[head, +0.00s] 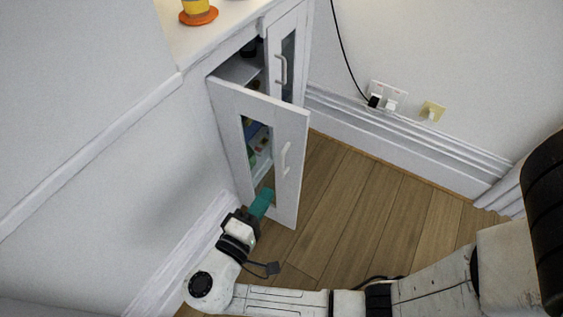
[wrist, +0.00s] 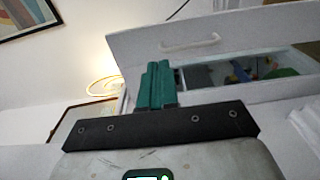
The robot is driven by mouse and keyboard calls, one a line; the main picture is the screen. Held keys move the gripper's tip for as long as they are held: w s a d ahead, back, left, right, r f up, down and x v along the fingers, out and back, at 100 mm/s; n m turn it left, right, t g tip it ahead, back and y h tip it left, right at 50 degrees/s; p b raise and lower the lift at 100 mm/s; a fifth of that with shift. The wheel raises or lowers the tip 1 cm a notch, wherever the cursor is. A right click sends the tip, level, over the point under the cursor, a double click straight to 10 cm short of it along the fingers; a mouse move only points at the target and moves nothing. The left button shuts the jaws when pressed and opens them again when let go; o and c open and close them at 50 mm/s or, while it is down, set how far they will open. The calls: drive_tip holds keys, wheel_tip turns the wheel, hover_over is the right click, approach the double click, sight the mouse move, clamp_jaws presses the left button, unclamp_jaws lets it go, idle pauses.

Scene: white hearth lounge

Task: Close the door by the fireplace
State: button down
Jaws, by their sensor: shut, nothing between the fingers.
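A white cabinet door (head: 291,125) with a glass panel and a pale bar handle (head: 285,160) stands swung open at the low white cabinet (head: 243,68). In the wrist view the door (wrist: 136,43) and its handle (wrist: 190,43) lie beyond the fingers, tilted in the picture. My gripper (head: 264,198), with teal fingers, is shut and empty at the lower part of the door, on the side facing me. I cannot tell whether the fingertips touch it. The teal fingers also show in the wrist view (wrist: 157,84). The second door (head: 289,55) beside it looks shut.
Wall and skirting (head: 209,236) run close on the left of my gripper. Wood floor (head: 365,205) is clear to the right of the door. Sockets with a plugged black cable (head: 374,101) are on the back wall. An orange-and-yellow object (head: 198,14) stands on the cabinet top.

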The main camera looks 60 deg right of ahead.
sight(298, 147)
drive_tip(key=d, duration=0.4)
drive_tip(key=d+b, duration=0.1)
drive_tip(key=d, duration=0.3)
drive_tip(key=w+d, duration=0.1)
drive_tip(key=d, duration=0.4)
drive_tip(key=shift+b, duration=0.4)
drive_tip(key=shift+d, duration=0.35)
drive_tip(key=shift+d, duration=0.1)
